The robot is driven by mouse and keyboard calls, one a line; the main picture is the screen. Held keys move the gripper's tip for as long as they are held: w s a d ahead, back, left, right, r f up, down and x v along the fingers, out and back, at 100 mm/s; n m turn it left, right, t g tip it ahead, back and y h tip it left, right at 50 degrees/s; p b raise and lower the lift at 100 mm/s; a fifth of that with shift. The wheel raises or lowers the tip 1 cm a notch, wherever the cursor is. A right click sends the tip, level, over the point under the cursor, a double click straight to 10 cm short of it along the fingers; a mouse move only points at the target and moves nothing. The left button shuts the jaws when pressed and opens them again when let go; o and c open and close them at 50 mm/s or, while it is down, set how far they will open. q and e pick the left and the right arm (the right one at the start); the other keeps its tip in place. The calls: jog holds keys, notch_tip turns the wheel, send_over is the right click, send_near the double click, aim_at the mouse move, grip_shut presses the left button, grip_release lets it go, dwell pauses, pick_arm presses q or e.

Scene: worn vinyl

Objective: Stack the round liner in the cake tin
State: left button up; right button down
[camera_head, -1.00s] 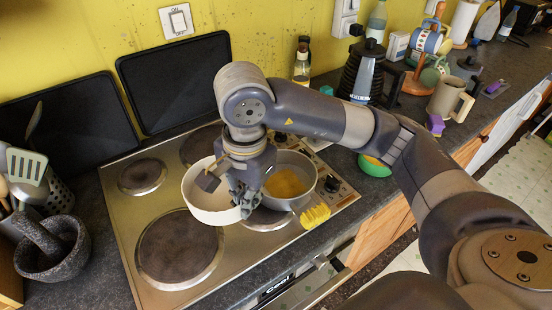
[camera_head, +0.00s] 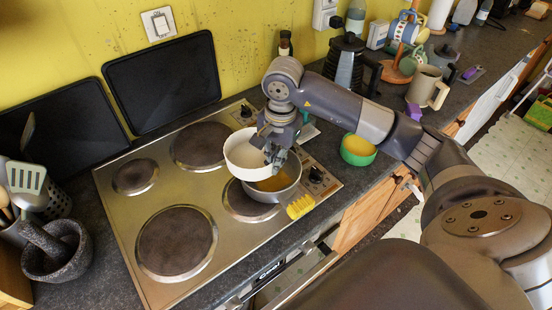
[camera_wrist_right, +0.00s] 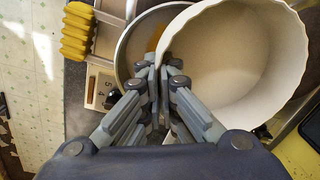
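The white round liner (camera_head: 243,158) is held upright, slightly tilted, above the back-left part of the cake tin and overlapping it in the head view. It also shows in the right wrist view (camera_wrist_right: 235,50). The grey metal cake tin (camera_head: 262,194) sits at the right front of the stove, with yellow showing inside; part of it shows behind the liner in the right wrist view (camera_wrist_right: 124,55). My right gripper (camera_head: 274,163) is shut on the liner's near-right rim; its fingers also show in the right wrist view (camera_wrist_right: 163,72). My left gripper is not in view.
A yellow ridged object (camera_head: 301,207) is close beside the tin at the stove's front right. Stove burners (camera_head: 177,243) on the left are clear. A dark kettle (camera_head: 345,65) stands behind.

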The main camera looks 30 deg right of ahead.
jog(key=shift+f, duration=0.6)
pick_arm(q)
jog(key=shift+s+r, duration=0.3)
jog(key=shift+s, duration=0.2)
pick_arm(e)
jog(key=shift+f+b, duration=0.55)
jog(key=shift+b, duration=0.1)
jog(key=c, duration=1.8)
grip_release()
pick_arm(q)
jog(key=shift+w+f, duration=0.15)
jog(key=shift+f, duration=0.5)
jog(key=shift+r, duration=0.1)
pick_arm(e)
jog(key=shift+r, duration=0.1)
